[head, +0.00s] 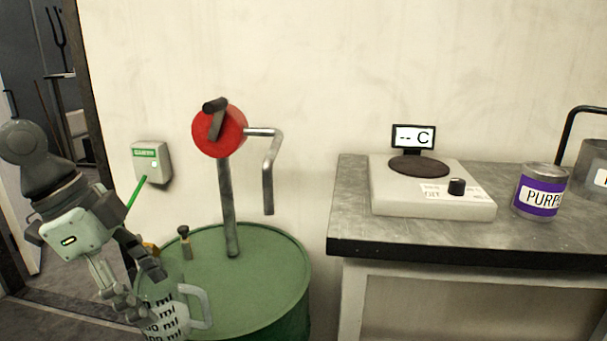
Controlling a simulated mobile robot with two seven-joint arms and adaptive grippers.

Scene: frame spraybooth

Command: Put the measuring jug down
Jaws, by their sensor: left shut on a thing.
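The measuring jug (168,317) is a clear vessel with dark "ml" markings and a pale handle on its right side. It is at the bottom left of the head view, in front of the green drum (245,270). Its base is cut off by the lower edge, so I cannot tell what is under it. My left gripper (145,288) comes in from the left and is shut on the jug at its upper part. The fingers hide some of the rim. My right gripper is not in view.
A red-headed pump (219,129) with a bent spout stands on the drum. At right, a grey-topped bench (345,217) carries a hotplate (430,190), a purple-labelled tin (540,192) and another can (592,165). The bench's front left top is clear. A wall box (151,163) hangs behind.

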